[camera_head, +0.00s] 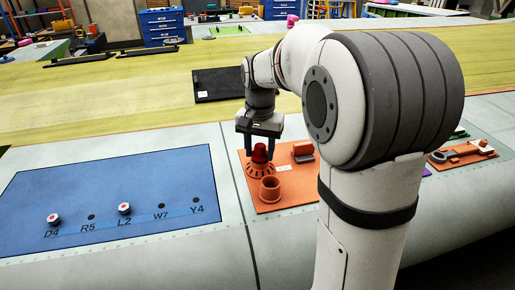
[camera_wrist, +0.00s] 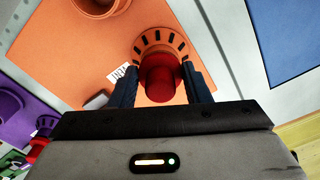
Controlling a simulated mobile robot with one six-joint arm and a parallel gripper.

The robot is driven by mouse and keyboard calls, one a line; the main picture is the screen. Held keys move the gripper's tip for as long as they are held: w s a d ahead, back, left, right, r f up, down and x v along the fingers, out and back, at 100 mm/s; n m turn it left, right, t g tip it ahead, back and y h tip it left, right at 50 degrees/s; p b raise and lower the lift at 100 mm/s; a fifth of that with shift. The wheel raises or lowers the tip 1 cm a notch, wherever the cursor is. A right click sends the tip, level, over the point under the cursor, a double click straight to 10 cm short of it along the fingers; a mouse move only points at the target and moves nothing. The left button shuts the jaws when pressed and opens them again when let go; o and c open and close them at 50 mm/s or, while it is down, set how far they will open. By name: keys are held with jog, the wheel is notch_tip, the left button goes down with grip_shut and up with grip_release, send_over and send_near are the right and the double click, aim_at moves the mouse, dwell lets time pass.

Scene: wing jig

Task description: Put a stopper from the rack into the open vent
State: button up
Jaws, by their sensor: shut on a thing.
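My gripper (camera_head: 260,148) is over the orange board right of the blue panel, its fingers shut on a red stopper-like piece (camera_head: 260,154). In the wrist view the red piece (camera_wrist: 160,78) sits between both fingers (camera_wrist: 160,88). Below it is a slotted orange holder (camera_wrist: 160,46); I cannot tell whether the piece is still seated in it. The blue panel (camera_head: 130,180) has a row of labelled spots. D4 (camera_head: 53,219) and L2 (camera_head: 124,208) carry white caps with red centres. R5 (camera_head: 91,217), W7 (camera_head: 161,206) and Y4 (camera_head: 196,199) show dark holes.
The orange board (camera_head: 300,189) also bears an empty-looking orange cup (camera_head: 270,189) and an orange-brown block (camera_head: 303,152). A black mat (camera_head: 218,85) lies behind on the yellow-green surface. My arm hides part of the right side, where another tool board (camera_head: 463,153) shows.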

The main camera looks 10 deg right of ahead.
jog(key=shift+f, duration=0.25)
jog(key=o, duration=1.1)
jog(key=shift+r, duration=0.1)
jog(key=shift+c, duration=0.2)
notch_tip(320, 180, up, 8)
jog(key=shift+f, duration=0.1)
jog(key=shift+s, duration=0.1)
